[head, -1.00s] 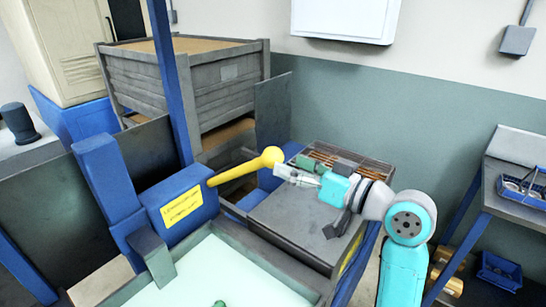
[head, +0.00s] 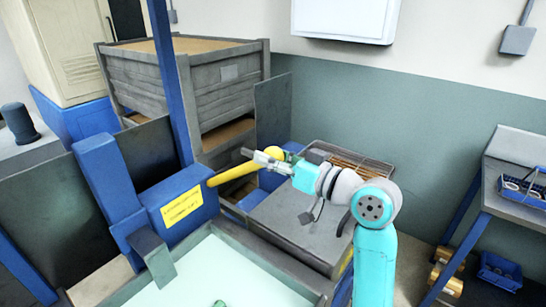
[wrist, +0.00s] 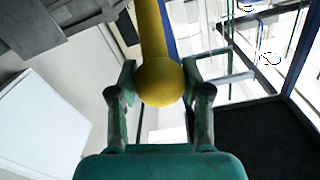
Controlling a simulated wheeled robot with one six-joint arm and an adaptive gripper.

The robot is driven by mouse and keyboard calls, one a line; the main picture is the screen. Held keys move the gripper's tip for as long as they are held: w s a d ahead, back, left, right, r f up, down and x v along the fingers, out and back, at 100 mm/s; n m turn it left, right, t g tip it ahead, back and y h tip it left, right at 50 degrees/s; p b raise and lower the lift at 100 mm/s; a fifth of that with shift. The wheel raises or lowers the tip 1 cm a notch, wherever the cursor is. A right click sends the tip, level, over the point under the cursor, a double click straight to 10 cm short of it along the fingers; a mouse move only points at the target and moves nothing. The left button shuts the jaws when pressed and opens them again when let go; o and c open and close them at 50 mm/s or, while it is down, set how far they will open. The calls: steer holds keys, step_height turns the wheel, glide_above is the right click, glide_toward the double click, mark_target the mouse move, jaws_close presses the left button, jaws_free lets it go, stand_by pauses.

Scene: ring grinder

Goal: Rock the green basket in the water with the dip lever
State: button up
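The dip lever is a yellow bar with a round knob (head: 277,153), sticking out to the right from a blue housing (head: 183,207) with a yellow label. In the wrist view the knob (wrist: 160,82) lies between my two fingers. My gripper (head: 254,156) is at the knob and partly covers it in the head view. Pale green water (head: 225,270) fills the tank below. A small green piece (head: 219,303), perhaps part of the basket, shows at the bottom edge; the rest is out of view.
A grey bench top (head: 300,232) with a slatted grate (head: 350,160) lies under my arm. A large wooden crate (head: 150,85) and a blue post (head: 172,80) stand behind the lever. A side table (head: 515,180) with a blue tray is at the right.

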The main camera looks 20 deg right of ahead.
jaws_close()
steer(key=s+d+f+t, duration=0.1)
steer(key=s+d+f, duration=0.2)
steer(key=f, duration=0.7)
steer(key=shift+s+f, duration=0.25)
steer(key=shift+s, duration=0.4)
steer(key=shift+d, duration=0.1)
steer(key=o, duration=1.2)
jaws_free()
steer(key=v, duration=1.2)
steer(key=shift+w+d+f, duration=0.1)
steer(key=shift+f, duration=0.1)
